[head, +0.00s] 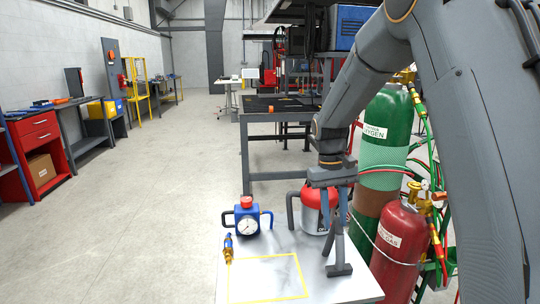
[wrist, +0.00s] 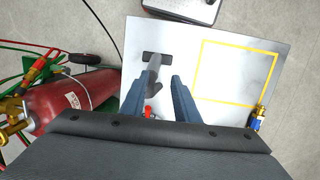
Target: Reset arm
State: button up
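My gripper (head: 337,200) hangs over the right part of a white table (head: 235,285), fingers pointing down. A yellow taped square (head: 268,258) on the tabletop is empty.
A blue gauge with a red cap (head: 246,223), a blue and brass fitting (head: 228,248) and a red and white canister (head: 312,212) stand on the table. A green cylinder (head: 384,140) and a red cylinder (head: 395,250) crowd the right. Floor at left is clear.

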jog(key=s+f+t, duration=0.1)
jog(key=s+f, duration=0.1)
jog(key=s, duration=0.9)
jog(key=s+f+m+t+y, duration=0.1)
jog(key=s, duration=1.1)
jog(key=shift+s+d+f, duration=0.15)
jog(key=shift+d+f, duration=0.25)
jog(key=shift+d, duration=0.05)
